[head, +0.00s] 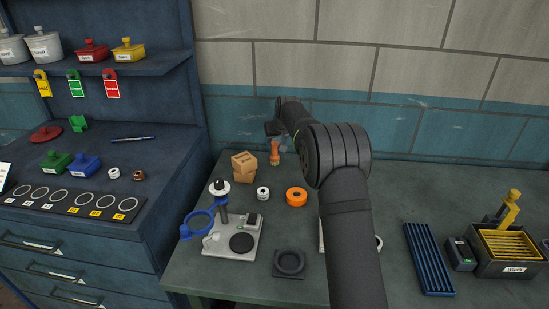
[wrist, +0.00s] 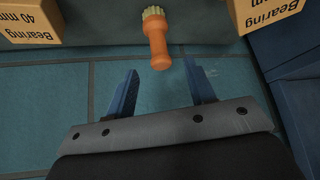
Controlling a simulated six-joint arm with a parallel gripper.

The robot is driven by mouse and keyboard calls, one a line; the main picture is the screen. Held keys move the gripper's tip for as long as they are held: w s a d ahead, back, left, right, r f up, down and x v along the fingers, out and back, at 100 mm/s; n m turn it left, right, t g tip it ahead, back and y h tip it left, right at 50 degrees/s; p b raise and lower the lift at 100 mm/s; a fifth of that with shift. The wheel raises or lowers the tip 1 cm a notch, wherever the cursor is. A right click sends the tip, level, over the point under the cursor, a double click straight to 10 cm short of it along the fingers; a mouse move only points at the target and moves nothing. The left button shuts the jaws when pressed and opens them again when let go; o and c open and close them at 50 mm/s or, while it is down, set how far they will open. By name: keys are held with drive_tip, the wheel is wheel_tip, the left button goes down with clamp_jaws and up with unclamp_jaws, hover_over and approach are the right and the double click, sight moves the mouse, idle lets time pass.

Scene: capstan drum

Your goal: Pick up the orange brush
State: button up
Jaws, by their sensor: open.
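The orange brush (head: 275,156) is on the grey-green table near the wall, just right of the small cardboard boxes. In the wrist view the brush (wrist: 157,42) shows an orange handle and pale bristles, with its handle end pointing toward my gripper. My gripper (wrist: 161,82) is open, its two blue fingers spread on either side of the line of the handle. Nothing is between the fingers; the handle end is just beyond the fingertips. In the head view my arm reaches toward the back wall, and its end is above and slightly right of the brush.
Cardboard bearing boxes (head: 244,167) stand left of the brush; in the wrist view boxes show at both upper corners. An orange ring (head: 296,197) and a white ring (head: 263,193) lie nearer the front. The tiled wall (head: 235,120) is close behind. A blue cabinet (head: 165,200) borders the left.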

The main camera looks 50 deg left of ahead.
sight(274, 149)
drive_tip(key=shift+x, duration=5.15)
drive_tip(key=shift+w+r, duration=0.1)
drive_tip(key=shift+w, duration=0.1)
drive_tip(key=shift+c, duration=0.4)
clamp_jaws()
